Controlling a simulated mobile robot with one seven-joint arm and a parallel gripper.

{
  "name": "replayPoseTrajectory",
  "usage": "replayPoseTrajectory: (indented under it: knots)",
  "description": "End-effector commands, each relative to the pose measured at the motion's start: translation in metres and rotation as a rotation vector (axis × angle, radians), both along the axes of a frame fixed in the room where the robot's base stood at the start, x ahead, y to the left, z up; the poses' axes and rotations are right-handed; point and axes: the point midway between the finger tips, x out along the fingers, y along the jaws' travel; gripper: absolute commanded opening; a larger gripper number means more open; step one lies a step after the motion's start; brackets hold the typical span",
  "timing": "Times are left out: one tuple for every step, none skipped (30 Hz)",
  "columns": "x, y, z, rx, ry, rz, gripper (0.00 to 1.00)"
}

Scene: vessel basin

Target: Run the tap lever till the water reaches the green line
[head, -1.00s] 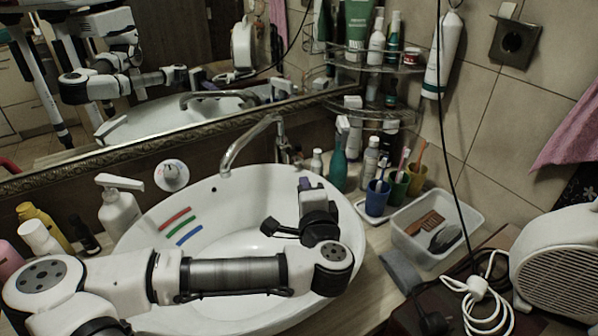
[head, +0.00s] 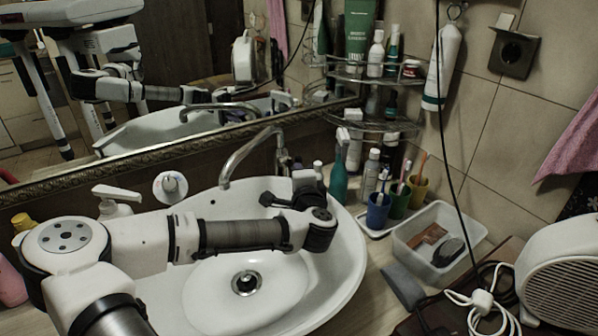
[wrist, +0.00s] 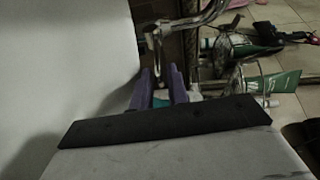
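The chrome tap (head: 250,152) stands behind the white basin (head: 345,265), its spout curving left over it. No stream shows at the spout. The basin's drain (head: 246,283) is bare, with no water visible around it. My arm crosses the basin and hides the green line. My gripper (head: 305,180) is at the basin's back right, just right of the tap's base. In the wrist view its two purple fingers (wrist: 161,80) stand apart with nothing between them, and the tap (wrist: 190,22) shows beyond their tips. I cannot clearly make out the lever.
A teal bottle (head: 339,178), cups with toothbrushes (head: 378,211) and a clear tub (head: 440,240) are to the right. A mirror is behind.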

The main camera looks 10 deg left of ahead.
Motion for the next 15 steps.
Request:
replayPoseTrajectory:
  knots:
    - [0.0017, 0.0004, -0.0001, 0.001, 0.0, 0.0, 0.16]
    - [0.0023, 0.0006, -0.0005, 0.0, 0.0, 0.0, 0.16]
    - [0.0027, 0.0009, -0.0008, 0.0, 0.0, 0.0, 0.16]
    - [0.0029, 0.0009, -0.001, 0.0, 0.0, 0.0, 0.16]
    - [0.0029, 0.0011, -0.0011, 0.0, 0.0, 0.0, 0.16]
    - [0.0028, 0.001, -0.0012, 0.0, 0.0, 0.0, 0.16]
    - [0.0028, 0.001, -0.0012, 0.0, 0.0, 0.0, 0.16]
    - [0.0027, 0.001, -0.0012, 0.0, 0.0, 0.0, 0.16]
    - [0.0027, 0.001, -0.0012, 0.0, 0.001, 0.0, 0.16]
    - [0.0026, 0.001, -0.0011, 0.0, 0.0, 0.0, 0.14]
    - [0.0026, 0.001, -0.0011, 0.0, 0.001, 0.0, 0.1]
    - [0.0026, 0.001, -0.0011, 0.0, 0.001, 0.0, 0.05]
    - [0.0026, 0.001, -0.0011, 0.0, 0.001, 0.0, 0.01]
    - [0.0025, 0.0009, -0.0011, 0.0, 0.001, 0.0, 0.0]
    - [0.0025, 0.0009, -0.0011, 0.0, 0.001, 0.0, 0.0]
